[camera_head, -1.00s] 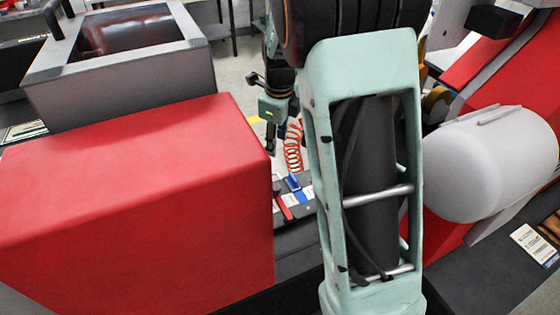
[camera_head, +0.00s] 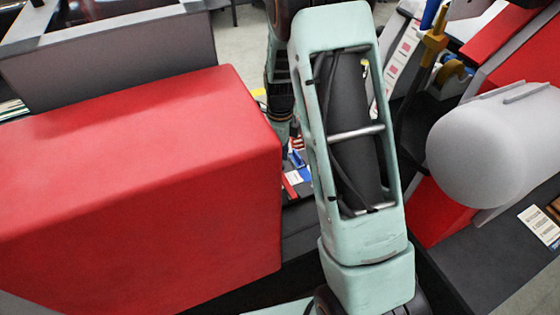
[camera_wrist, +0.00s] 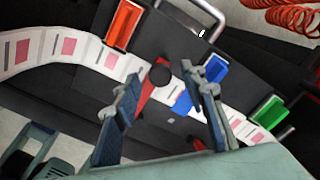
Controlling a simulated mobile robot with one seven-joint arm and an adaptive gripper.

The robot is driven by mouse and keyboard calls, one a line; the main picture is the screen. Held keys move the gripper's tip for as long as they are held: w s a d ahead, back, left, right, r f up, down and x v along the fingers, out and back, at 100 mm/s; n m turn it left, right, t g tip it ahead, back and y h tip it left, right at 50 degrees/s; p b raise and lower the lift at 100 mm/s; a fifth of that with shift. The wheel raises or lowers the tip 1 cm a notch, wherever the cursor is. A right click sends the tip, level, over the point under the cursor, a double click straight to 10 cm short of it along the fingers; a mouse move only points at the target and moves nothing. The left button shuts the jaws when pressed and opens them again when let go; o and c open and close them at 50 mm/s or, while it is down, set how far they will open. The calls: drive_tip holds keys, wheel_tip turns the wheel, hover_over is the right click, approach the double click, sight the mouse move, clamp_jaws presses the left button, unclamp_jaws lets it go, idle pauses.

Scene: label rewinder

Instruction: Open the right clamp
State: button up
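In the wrist view, my gripper (camera_wrist: 167,82) is open, with blue-padded fingers spread above the label strip (camera_wrist: 55,45). An orange-red clamp piece (camera_wrist: 124,22) lies at upper left, and a green one (camera_wrist: 268,115) at far right. A blue piece (camera_wrist: 214,68) shows behind the right fingertip; whether they touch I cannot tell. A red piece (camera_wrist: 146,94) and a dark round knob (camera_wrist: 160,74) lie between the fingers. Which piece belongs to the right clamp is unclear. In the head view, a blue piece (camera_head: 296,159) and a red piece (camera_head: 289,186) show beside my arm, which hides much of the area.
A large red housing (camera_head: 140,180) fills the left of the head view. A pale grey rounded cover (camera_head: 480,150) stands at right. In the wrist view, a metal bar handle (camera_wrist: 212,18) and red coiled hose (camera_wrist: 285,14) lie at the top.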

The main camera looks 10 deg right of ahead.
drive_tip(key=shift+f, duration=0.35)
clamp_jaws()
